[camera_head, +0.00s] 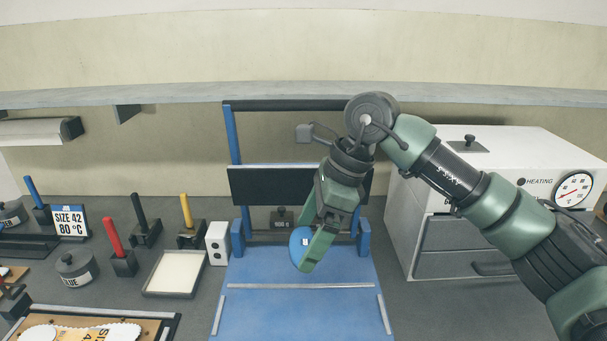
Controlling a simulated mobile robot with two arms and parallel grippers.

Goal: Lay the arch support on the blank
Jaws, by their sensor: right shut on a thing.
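My right gripper (305,243) reaches in from the right and hangs above the blue press bed. It is shut on a blue rounded piece with a small white mark, which looks like the arch support (297,250). The fingers cover part of the piece. A white, wavy-edged sheet with an orange printed label, perhaps the blank (38,334), lies on a brown board at the bottom left. It is cut off by the picture edge. My left gripper is not in view.
The blue press bed (255,306) has metal strips and a frame behind it. A white heater cabinet (432,205) stands at the right. At the left are a shallow tray (148,291), a glue pot (76,269), a size sign (70,222) and several handled tools.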

